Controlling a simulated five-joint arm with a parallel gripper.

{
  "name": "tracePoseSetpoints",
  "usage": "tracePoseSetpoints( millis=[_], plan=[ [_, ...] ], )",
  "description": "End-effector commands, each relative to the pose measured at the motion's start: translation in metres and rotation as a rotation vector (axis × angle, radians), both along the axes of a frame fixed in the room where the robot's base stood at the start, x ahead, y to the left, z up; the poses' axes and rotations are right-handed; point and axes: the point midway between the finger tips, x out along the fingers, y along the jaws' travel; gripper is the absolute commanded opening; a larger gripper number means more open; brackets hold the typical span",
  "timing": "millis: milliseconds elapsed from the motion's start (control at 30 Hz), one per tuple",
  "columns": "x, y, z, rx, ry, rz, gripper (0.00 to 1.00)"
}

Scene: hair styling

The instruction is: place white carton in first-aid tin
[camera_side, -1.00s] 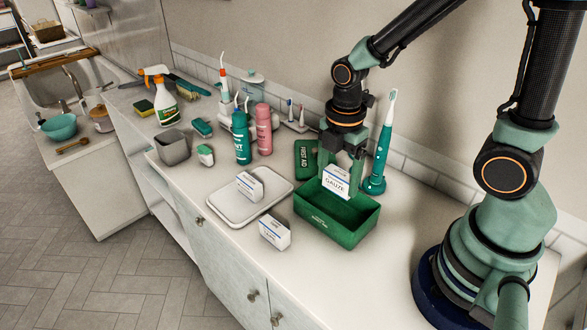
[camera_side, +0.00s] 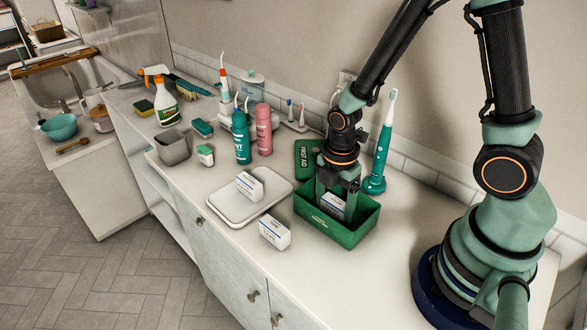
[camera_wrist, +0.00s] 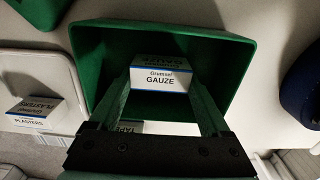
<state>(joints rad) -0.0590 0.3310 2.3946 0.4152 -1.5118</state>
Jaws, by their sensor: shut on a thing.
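The green first-aid tin (camera_side: 338,232) stands open on the counter; its rim also shows in the wrist view (camera_wrist: 236,70). My gripper (camera_side: 334,196) reaches down into the tin and is shut on a white carton marked GAUZE (camera_side: 332,207), which shows between the fingers in the wrist view (camera_wrist: 160,75). The carton is inside the tin's walls; whether it touches the floor I cannot tell. A second white carton (camera_side: 249,187), marked PLASTERS in the wrist view (camera_wrist: 36,114), sits on the white tray. A third white carton (camera_side: 274,233) stands on the counter in front of the tray.
The white tray (camera_side: 225,209) lies left of the tin. The green FIRST AID lid (camera_side: 306,160) is behind the tin. A teal electric toothbrush (camera_side: 380,160) stands close behind it at right. Teal (camera_side: 242,137) and pink (camera_side: 264,130) bottles stand further left. Counter right of the tin is clear.

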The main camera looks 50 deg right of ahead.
Motion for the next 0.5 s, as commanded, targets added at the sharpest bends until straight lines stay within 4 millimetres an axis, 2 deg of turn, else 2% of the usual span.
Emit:
tracePoseSetpoints(
  millis=[167,200,233,500],
  plan=[
    [-0.0002,0.0,-0.0028,0.0,0.001,0.0,0.28],
    [0.0,0.0,-0.003,0.0,0.0,0.0,0.89],
    [0.0,0.0,-0.0028,0.0,0.0,0.0,1.0],
    [0.0,0.0,-0.002,0.0,0.0,0.0,1.0]
  ],
)
